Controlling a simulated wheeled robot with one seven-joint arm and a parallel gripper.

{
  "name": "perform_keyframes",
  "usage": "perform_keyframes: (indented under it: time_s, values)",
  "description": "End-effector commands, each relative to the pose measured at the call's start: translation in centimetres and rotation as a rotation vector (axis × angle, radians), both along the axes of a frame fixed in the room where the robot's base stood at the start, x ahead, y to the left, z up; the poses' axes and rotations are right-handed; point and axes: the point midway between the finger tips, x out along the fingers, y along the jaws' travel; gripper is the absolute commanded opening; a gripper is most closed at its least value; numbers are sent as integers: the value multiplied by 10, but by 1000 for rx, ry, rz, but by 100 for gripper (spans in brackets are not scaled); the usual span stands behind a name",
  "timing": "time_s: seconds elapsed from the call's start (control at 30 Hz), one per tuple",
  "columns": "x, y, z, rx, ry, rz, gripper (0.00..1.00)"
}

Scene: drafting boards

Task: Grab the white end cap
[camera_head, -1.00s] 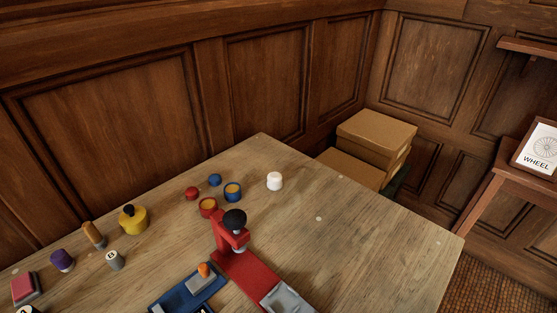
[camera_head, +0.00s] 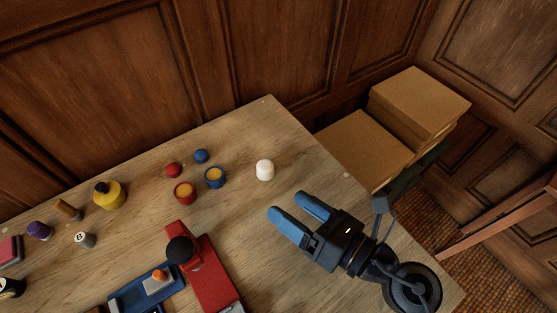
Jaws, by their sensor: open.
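The white end cap (camera_head: 265,170) stands on the wooden table near its back right edge, to the right of the small blue and red pieces. It is a short white cylinder with a rounded top. My gripper (camera_head: 292,212) has come in from the lower right with its two blue fingers apart and empty. The fingers point up and left, and the cap is a short way beyond their tips, apart from them. Nothing hides the cap.
Left of the cap are blue (camera_head: 215,178) and red (camera_head: 184,193) ring-like pieces and small blue (camera_head: 201,156) and red (camera_head: 174,170) caps. A red tool with a black knob (camera_head: 180,250) stands in front. Cardboard boxes (camera_head: 365,148) are beyond the table edge.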

Motion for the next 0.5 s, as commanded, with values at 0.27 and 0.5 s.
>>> perform_keyframes:
  time_s: [0.27,0.5]
  values:
    - [68,1,-16,-478,-198,123,76]
    - [85,6,-25,-569,-225,146,76]
